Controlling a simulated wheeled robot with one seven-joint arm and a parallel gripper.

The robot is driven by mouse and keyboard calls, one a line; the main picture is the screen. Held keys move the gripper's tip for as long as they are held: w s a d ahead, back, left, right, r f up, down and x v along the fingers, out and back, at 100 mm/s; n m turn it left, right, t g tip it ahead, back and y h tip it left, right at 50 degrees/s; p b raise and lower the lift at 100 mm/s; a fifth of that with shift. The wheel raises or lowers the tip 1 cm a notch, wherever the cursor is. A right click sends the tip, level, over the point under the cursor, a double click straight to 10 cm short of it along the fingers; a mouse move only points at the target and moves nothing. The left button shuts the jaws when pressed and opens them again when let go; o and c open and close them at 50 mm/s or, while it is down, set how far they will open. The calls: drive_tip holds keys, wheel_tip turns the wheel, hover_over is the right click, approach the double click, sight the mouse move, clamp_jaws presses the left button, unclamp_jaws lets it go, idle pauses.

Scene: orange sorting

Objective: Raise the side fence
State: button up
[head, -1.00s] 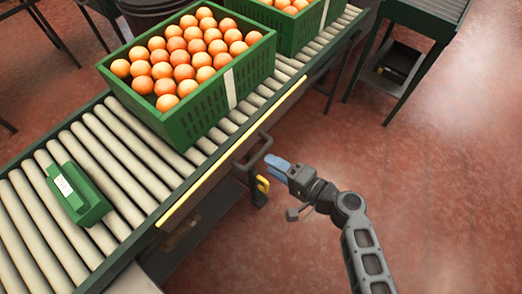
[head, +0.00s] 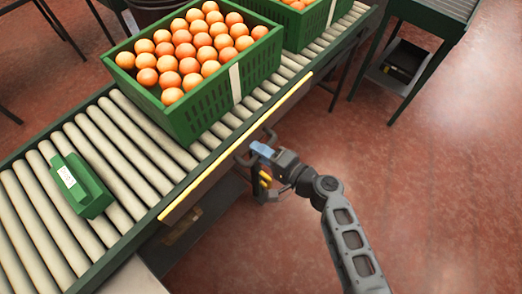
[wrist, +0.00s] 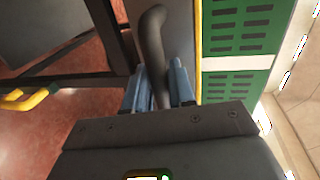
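The side fence (head: 237,150) is a dark panel with a yellow top edge along the near side of the roller conveyor. It sits low, about level with the rollers. A dark loop handle (head: 243,155) sticks out from its outer face. My gripper (head: 261,150) is at this handle, and its blue fingers are shown on either side of the handle bar (wrist: 153,40) in the wrist view. The fingers (wrist: 158,85) sit close against the bar, with little or no gap. A yellow latch-like part (head: 265,179) is just below my gripper; it also shows at left in the wrist view (wrist: 30,98).
A green crate of oranges (head: 205,110) stands on the rollers (head: 125,150) behind the fence, with a second crate (head: 310,25) beyond. A small green labelled box (head: 82,187) lies at left. A side table (head: 425,40) stands at upper right. The floor at right is clear.

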clamp_jaws()
wheel_tip(320, 180, up, 8)
drive_tip(key=p, duration=0.4)
drive_tip(key=shift+f, duration=0.25)
drive_tip(key=shift+w, duration=0.1)
drive_tip(key=shift+o, duration=1.5)
unclamp_jaws()
drive_tip(key=shift+r, duration=0.1)
drive_tip(key=shift+o, duration=0.5)
drive_tip(key=shift+d, duration=0.1)
drive_tip(key=v, duration=0.7)
drive_tip(key=shift+s+d, duration=0.25)
drive_tip(key=shift+s, duration=0.1)
